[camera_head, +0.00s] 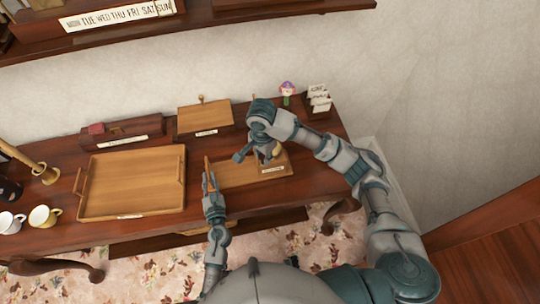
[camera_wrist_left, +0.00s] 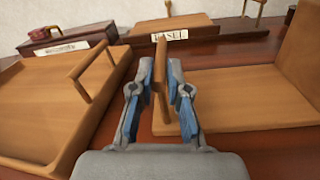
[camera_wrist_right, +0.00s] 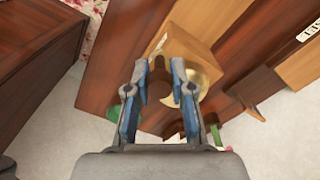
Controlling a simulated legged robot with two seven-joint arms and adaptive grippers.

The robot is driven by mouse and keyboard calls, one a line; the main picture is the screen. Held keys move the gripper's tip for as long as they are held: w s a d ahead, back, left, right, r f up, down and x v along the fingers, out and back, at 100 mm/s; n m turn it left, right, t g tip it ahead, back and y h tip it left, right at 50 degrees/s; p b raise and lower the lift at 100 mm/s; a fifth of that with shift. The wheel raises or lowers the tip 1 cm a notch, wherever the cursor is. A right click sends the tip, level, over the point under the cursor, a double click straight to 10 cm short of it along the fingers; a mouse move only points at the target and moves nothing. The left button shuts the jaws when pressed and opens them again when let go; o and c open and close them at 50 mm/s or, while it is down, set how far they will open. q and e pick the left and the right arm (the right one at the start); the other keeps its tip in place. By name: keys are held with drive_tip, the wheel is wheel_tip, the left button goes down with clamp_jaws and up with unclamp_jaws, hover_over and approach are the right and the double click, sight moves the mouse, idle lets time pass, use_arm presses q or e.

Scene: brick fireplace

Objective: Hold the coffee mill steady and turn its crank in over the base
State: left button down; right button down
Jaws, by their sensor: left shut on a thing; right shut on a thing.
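The coffee mill (camera_head: 272,168) is a wooden box with a label on its front. It stands at the right end of a flat wooden base board (camera_head: 232,172). A brass dome (camera_wrist_right: 205,68) tops the mill, partly hidden by my right gripper. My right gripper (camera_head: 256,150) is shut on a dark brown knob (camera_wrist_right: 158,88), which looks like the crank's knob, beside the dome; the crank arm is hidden. My left gripper (camera_head: 209,181) is shut on an upright wooden bar (camera_wrist_left: 163,75) at the board's left end, apart from the mill box (camera_wrist_left: 306,45).
A wooden tray (camera_head: 135,152) with handles lies close on the left. Behind stand a labelled wooden stand (camera_head: 205,112), a small figurine (camera_head: 287,92) and a card holder (camera_head: 318,106). Mugs (camera_head: 44,216) and a brass candlestick (camera_head: 46,172) are far left. The table's front edge is near.

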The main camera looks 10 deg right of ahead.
drive_tip(key=w+a+m, duration=0.5)
drive_tip(key=w+m, duration=0.1)
drive_tip(key=m, duration=0.7)
drive_tip(key=shift+a+f, duration=0.15)
drive_tip(key=shift+a, duration=0.1)
drive_tip(key=shift+w, duration=0.1)
drive_tip(key=c, duration=1)
unclamp_jaws()
drive_tip(key=shift+w, duration=0.1)
drive_tip(key=shift+d, duration=0.15)
